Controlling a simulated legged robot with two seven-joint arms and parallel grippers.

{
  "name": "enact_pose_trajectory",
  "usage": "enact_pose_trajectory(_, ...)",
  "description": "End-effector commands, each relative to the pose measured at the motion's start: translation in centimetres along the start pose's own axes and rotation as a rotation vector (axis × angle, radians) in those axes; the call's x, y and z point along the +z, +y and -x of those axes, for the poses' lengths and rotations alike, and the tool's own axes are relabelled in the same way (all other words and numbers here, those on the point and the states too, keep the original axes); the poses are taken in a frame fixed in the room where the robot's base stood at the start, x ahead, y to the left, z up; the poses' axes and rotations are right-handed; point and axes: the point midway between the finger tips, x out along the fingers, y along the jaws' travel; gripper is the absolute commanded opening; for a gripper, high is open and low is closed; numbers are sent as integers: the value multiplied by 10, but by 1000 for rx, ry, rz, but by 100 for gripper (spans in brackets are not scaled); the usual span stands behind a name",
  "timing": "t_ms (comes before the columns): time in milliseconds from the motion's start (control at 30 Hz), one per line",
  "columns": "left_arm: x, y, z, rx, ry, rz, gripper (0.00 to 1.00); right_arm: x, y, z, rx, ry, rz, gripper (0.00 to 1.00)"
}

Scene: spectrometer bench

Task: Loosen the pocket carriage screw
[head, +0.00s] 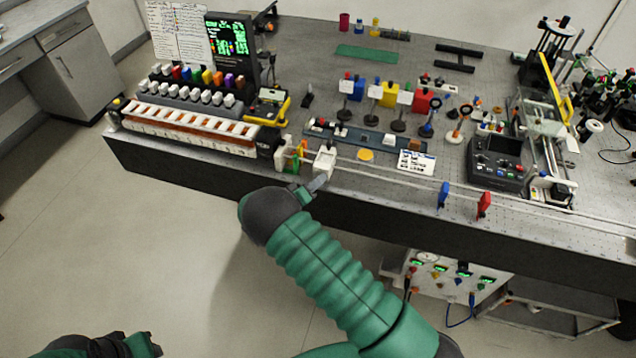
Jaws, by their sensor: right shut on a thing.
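A small white block (325,159), which looks like the pocket carriage, sits at the front edge of the bench, at the near end of the long pale rail. My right gripper (318,183) is at the bench edge, just in front of this block, and is shut on a small part there. That part looks to be the carriage screw, but the fingers hide it. My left gripper (152,345) hangs low over the floor at the bottom left, far from the bench; its fingers are too small to tell whether they are open.
Left of the block stand small green and orange parts (297,154) and the long white-and-orange rack (190,128). A yellow disc (365,155) and a white label card (416,162) lie to the right. Blue (444,194) and red (484,204) holders stand along the rail.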

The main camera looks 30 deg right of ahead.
Motion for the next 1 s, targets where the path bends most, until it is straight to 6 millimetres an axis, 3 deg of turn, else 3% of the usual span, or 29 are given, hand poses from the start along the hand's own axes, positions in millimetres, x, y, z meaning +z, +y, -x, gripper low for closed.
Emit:
enact_pose_trajectory(400,3,0,-13,0,0,0,36,1,-6,2,69,2,190,0)
enact_pose_trajectory(967,3,0,-14,0,0,0,36,1,-6,2,80,2,219,0)
enact_pose_trajectory(1000,3,0,-14,0,0,0,36,1,-6,2,80,2,219,19)
